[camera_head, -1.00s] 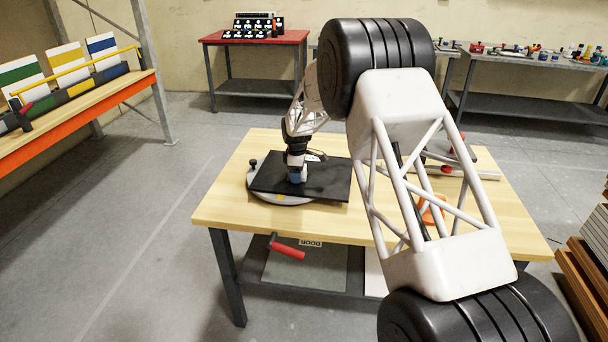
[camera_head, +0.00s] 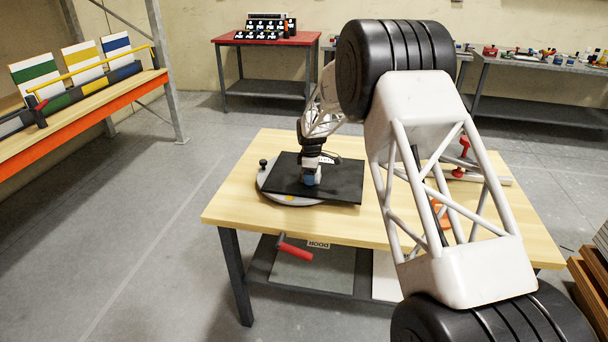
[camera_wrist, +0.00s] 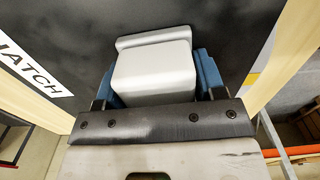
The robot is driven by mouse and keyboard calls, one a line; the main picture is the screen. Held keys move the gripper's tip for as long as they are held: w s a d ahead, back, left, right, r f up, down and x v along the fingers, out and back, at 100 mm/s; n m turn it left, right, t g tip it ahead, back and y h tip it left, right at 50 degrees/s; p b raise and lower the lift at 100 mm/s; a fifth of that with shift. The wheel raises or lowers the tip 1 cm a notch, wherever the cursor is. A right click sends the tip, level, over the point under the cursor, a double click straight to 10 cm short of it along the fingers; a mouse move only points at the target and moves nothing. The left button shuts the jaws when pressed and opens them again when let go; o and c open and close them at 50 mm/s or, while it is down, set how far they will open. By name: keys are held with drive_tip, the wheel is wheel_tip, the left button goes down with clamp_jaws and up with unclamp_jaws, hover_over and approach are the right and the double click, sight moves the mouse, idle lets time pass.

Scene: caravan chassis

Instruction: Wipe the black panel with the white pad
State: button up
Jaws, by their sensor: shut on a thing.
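The black panel (camera_head: 340,185) is a flat dark sheet lying on a round pale disc (camera_head: 290,199) on the wooden table. My gripper (camera_head: 311,179) points down over the left-middle part of the panel. In the wrist view my gripper (camera_wrist: 155,78) has its blue fingers shut on the white pad (camera_wrist: 155,72), a pale block with a raised lip at its far edge. The panel (camera_wrist: 225,25) fills the area behind the pad. The pad is at or very near the panel; its underside is hidden, so I cannot tell contact for sure.
The wooden table (camera_head: 235,204) has bare room left of the disc. A black knob (camera_head: 263,163) stands at the disc's edge. A red clamp (camera_head: 462,150) and an orange object (camera_head: 440,212) lie to the right, partly behind my arm.

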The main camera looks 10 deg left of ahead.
sight(327, 182)
drive_tip(key=d, duration=0.3)
drive_tip(key=shift+d+r, duration=0.1)
drive_tip(key=shift+r, duration=0.15)
drive_tip(key=shift+s+d+f, duration=0.1)
drive_tip(key=shift+d+f, duration=0.05)
drive_tip(key=shift+d, duration=1.35)
drive_tip(key=r, duration=0.2)
drive_tip(key=shift+d+r, duration=0.3)
drive_tip(key=shift+r, duration=2.75)
